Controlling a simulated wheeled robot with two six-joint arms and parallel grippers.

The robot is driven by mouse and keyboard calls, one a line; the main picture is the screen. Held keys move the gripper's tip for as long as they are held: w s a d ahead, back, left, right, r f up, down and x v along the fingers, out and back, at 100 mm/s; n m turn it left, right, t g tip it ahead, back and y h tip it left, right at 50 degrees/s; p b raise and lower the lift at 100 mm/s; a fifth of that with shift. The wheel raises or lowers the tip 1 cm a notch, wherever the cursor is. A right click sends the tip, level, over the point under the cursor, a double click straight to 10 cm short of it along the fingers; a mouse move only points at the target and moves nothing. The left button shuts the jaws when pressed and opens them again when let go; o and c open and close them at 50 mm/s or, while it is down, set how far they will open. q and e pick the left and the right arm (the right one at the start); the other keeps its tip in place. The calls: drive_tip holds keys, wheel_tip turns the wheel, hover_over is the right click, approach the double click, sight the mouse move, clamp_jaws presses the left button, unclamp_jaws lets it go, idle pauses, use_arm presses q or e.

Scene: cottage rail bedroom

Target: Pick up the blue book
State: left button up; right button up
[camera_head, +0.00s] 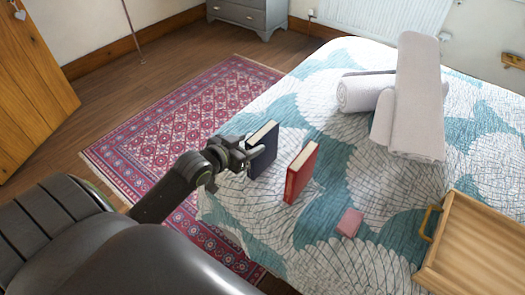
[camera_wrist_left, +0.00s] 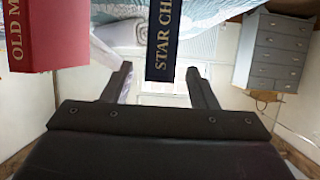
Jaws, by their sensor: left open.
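The blue book (camera_head: 265,156) stands upright on the bed near its edge, dark navy with pale pages on top. My left gripper (camera_head: 247,155) is open at the book's left side in the head view. In the left wrist view, the spine of the blue book (camera_wrist_left: 165,40) shows between the two spread fingers of my left gripper (camera_wrist_left: 158,72). The fingers are apart from the spine on both sides, nothing is gripped. My right gripper is not in view.
A red book (camera_head: 300,172) stands just right of the blue one, also seen in the left wrist view (camera_wrist_left: 48,40). A small pink block (camera_head: 350,222), a wooden tray (camera_head: 448,225) and rolled towels (camera_head: 415,100) lie on the quilted bed (camera_head: 325,235). A rug (camera_head: 165,130) covers the floor.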

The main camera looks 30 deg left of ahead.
sight(259, 138)
use_arm(q)
drive_tip(key=shift+r+x, duration=0.15)
drive_tip(key=shift+x, duration=1.2)
drive_tip(key=shift+r+x, duration=0.1)
drive_tip(key=shift+x, duration=1.2)
drive_tip(key=shift+c, duration=0.3)
clamp_jaws()
drive_tip(key=shift+r, duration=0.1)
